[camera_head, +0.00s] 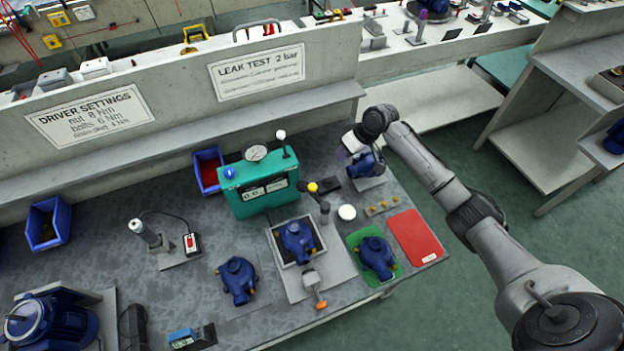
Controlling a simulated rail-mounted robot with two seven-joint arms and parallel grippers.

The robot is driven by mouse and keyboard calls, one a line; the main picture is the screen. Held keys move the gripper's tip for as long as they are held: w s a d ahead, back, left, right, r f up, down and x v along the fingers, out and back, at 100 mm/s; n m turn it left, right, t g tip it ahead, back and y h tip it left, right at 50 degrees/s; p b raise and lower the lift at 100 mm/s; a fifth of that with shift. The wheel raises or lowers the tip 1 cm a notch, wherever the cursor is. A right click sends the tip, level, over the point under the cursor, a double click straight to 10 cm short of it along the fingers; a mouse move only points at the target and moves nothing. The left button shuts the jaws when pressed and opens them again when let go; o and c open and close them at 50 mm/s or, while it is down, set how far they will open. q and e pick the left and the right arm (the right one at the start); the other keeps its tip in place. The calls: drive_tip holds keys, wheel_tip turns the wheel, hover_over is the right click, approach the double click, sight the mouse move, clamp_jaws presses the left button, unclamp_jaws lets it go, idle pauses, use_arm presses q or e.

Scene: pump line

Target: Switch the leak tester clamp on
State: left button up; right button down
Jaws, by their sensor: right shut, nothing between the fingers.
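The leak tester (258,187) is a green box with a round gauge, a digital display and an upright lever (282,145) with a white knob. In front of it, a blue pump (297,240) sits in a dark square fixture on a grey plate. A dark post with a yellow-knobbed lever (314,188) stands at the fixture's back right, and an orange-handled piece (316,291) lies at its front. I cannot tell which of these is the clamp switch. My right gripper (352,143) is shut and empty, right of the tester near another blue pump (367,165). My left gripper is out of view.
A green mat (357,243) holds a blue pump; a red mat (416,238) beside it is bare. A further blue pump (238,279) lies left of the fixture. Blue bins (47,222) stand along the back left. A low partition (200,100) closes the bench's back.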

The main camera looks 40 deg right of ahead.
idle(0.3)
drive_tip(key=s+a+r+b+x, duration=0.1)
drive_tip(key=a+x, duration=0.1)
drive_tip(key=x, duration=1)
drive_tip(key=shift+a+f+b, duration=0.3)
drive_tip(key=shift+a, duration=0.1)
drive_tip(key=shift+w, duration=0.1)
